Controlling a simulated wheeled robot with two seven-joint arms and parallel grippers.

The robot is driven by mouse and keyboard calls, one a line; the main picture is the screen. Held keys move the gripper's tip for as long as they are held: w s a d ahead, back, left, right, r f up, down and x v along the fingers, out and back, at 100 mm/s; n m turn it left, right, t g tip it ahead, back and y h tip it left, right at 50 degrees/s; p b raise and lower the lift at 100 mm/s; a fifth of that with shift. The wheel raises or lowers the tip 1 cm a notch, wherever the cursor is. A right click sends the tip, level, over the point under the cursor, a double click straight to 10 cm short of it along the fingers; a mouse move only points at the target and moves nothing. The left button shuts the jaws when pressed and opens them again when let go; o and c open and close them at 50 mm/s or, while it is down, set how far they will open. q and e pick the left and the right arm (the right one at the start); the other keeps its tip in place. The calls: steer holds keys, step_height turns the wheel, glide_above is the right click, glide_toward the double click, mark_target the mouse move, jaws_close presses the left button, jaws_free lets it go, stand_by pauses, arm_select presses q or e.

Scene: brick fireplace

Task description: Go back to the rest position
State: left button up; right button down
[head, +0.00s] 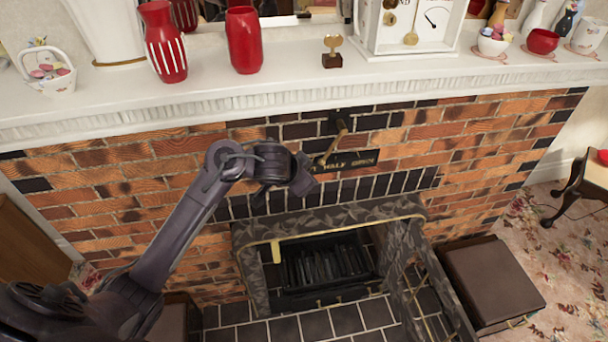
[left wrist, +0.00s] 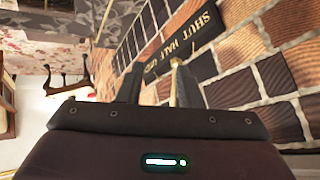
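My left arm reaches in from the left to the front of the fireplace. My left gripper (head: 309,172) is just left of the dark plaque (head: 350,160) on the brick wall. In the left wrist view the two dark fingers (left wrist: 158,86) stand apart with a gap between them. A brass damper lever (head: 334,147) hangs in front of the plaque; in the left wrist view it shows beside the right finger (left wrist: 176,82). I cannot tell whether they touch. My right gripper is not in view.
The white mantel shelf (head: 290,97) above carries red vases (head: 244,40), a clock (head: 410,25) and a basket (head: 46,72). Below are the stone surround (head: 250,262) and the fire grate (head: 325,265). A brown box (head: 492,282) stands at the right on floral carpet.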

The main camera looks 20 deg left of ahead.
stand_by(0.4)
arm_select(q)
steer(key=s+f+n+g+h+b, duration=0.1)
steer(key=s+f, duration=0.4)
steer(key=f, duration=0.8)
steer(key=s+d+f+n+g, duration=0.15)
steer(key=s+f, duration=0.35)
steer(key=f, duration=0.7)
steer(key=s+f+n+g+h+b, duration=0.15)
steer(key=s+f, duration=0.35)
steer(key=f, duration=0.8)
steer(key=s+f+g+y, duration=0.1)
steer(key=s+f, duration=0.5)
steer(key=s, duration=0.5)
steer(key=s+a+f+g+y, duration=0.1)
steer(key=s+f, duration=0.5)
steer(key=s, duration=0.5)
steer(key=s+a+f+g+y, duration=0.1)
steer(key=s+f, duration=0.5)
steer(key=s, duration=0.5)
steer(key=shift+f+b, duration=0.3)
steer(key=shift+b, duration=0.1)
steer(key=shift+d+y, duration=0.1)
steer(key=shift+y, duration=0.15)
